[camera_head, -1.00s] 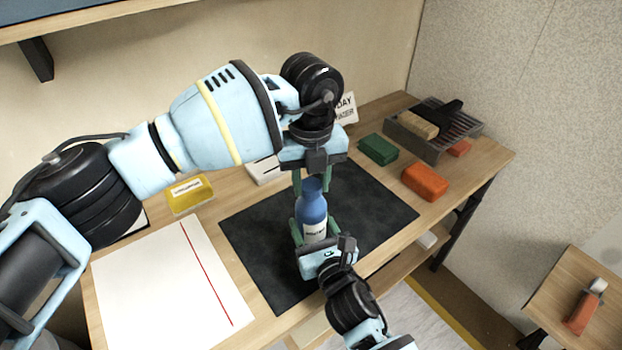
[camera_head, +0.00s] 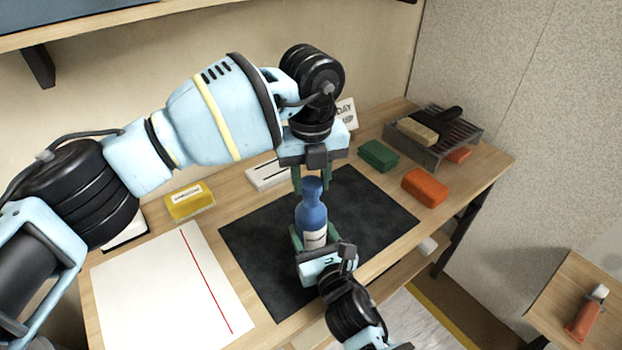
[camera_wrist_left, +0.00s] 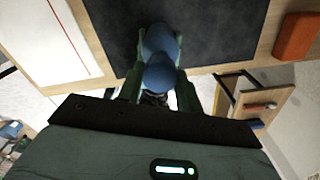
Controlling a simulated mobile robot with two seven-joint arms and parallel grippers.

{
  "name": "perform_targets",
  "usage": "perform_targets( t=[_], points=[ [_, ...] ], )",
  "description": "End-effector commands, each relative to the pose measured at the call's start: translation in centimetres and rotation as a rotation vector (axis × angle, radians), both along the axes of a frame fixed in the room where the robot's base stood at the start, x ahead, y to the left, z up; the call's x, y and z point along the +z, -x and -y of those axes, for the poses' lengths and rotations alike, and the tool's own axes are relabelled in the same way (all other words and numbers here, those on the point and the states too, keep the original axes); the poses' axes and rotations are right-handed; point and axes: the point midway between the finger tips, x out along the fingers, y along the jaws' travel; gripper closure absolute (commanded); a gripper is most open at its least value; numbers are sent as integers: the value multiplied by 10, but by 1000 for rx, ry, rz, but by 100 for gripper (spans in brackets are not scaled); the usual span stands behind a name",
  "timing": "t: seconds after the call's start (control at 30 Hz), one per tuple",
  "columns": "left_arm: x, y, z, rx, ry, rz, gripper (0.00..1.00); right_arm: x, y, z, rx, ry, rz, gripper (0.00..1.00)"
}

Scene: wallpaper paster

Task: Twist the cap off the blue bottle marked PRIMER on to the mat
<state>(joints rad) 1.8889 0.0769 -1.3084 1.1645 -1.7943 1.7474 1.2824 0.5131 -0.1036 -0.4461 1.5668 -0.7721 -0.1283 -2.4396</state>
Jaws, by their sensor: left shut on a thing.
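The blue bottle (camera_head: 312,218) stands upright over the dark mat (camera_head: 375,215), with a white label on its lower body; the label's writing is too small to read. Its blue cap (camera_head: 312,185) is at the top and also shows as a round end in the left wrist view (camera_wrist_left: 160,74). My left gripper (camera_head: 312,182) points down from above, its green fingers shut on the cap. My right gripper (camera_head: 313,238) reaches in from the front, its fingers on both sides of the bottle's lower body. The bottle's base is hidden behind my right gripper.
White paper with a red line (camera_head: 165,290) lies left of the mat. A yellow block (camera_head: 190,202) and a white box (camera_head: 268,174) stand behind. Green (camera_head: 378,155) and orange (camera_head: 425,187) blocks and a grey tray (camera_head: 455,152) are right. The mat's right half is clear.

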Motion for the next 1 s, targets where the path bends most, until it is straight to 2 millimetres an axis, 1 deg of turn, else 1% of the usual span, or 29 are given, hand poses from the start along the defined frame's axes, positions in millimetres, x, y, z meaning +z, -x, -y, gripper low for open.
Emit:
perform_targets(
  t=[0.27, 0.37, 0.5, 0.6, 0.83, 0.87, 1.0],
  points=[
    [3, 0, 0, 0, 1, 1, 92, -1, 0, 0, 0, 1, -2, 100],
    [11, 0, 0, 0, 1, 2, 92, -1, 0, 0, 0, 1, -2, 100],
    [29, 0, 0, 0, 1, 2, 92, -1, 0, 0, 0, 1, -2, 100],
    [38, 0, 0, 0, 1, 1, 92, -1, 0, 0, 0, 1, -2, 100],
    [40, 0, 0, 0, 0, -1, 92, -1, 0, 0, 0, 1, -2, 100],
    [40, 0, 0, 0, 0, -1, 92, -1, 0, 0, 0, 1, -2, 43],
    [40, 0, 0, 0, 0, -1, 92, -1, 0, 0, 0, 0, -1, 25]
  ],
)
